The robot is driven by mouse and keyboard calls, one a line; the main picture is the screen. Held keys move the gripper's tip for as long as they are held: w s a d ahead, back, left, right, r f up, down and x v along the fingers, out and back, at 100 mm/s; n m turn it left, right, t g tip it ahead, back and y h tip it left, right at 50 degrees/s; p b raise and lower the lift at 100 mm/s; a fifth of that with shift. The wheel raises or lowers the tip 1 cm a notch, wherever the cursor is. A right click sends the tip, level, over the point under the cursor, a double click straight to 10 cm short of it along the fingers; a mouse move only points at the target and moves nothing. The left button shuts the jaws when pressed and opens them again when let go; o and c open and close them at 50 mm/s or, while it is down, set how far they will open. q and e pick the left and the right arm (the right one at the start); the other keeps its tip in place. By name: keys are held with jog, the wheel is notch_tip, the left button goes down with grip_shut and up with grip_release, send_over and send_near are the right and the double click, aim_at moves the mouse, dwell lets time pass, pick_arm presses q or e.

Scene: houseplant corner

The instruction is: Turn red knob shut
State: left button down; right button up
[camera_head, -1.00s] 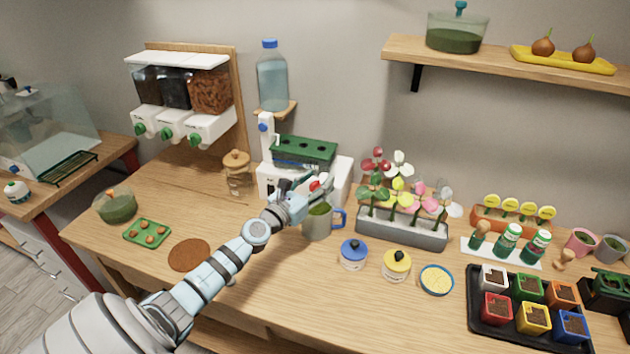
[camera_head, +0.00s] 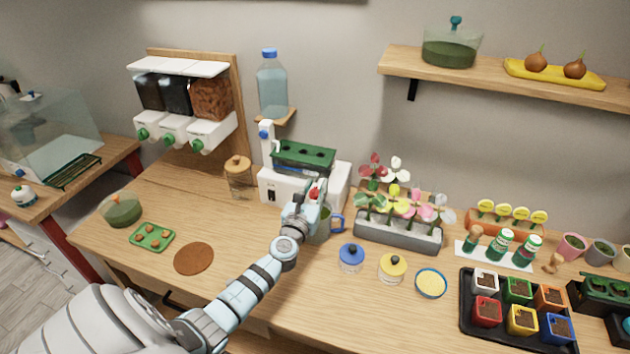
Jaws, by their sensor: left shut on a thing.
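The red knob (camera_head: 314,191) is on the front of the white water unit (camera_head: 333,190), which has a green planter tray on top. My left gripper (camera_head: 314,197) reaches up from the lower left and is shut on the red knob, with only a little red showing between its fingers. A grey-green mug (camera_head: 323,234) with a blue handle stands just below the gripper, partly hidden by my arm. My right gripper is out of view.
A blue-lidded jar (camera_head: 351,259) and a yellow-lidded jar (camera_head: 392,267) stand to the right of my arm. A planter of flowers (camera_head: 398,236) is right of the unit. A brown mat (camera_head: 194,258) lies left on fairly clear table.

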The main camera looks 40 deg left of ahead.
pick_arm(q)
jog(key=c, duration=1.3)
grip_release()
jog(key=shift+s+r, duration=0.1)
jog(key=v, duration=1.2)
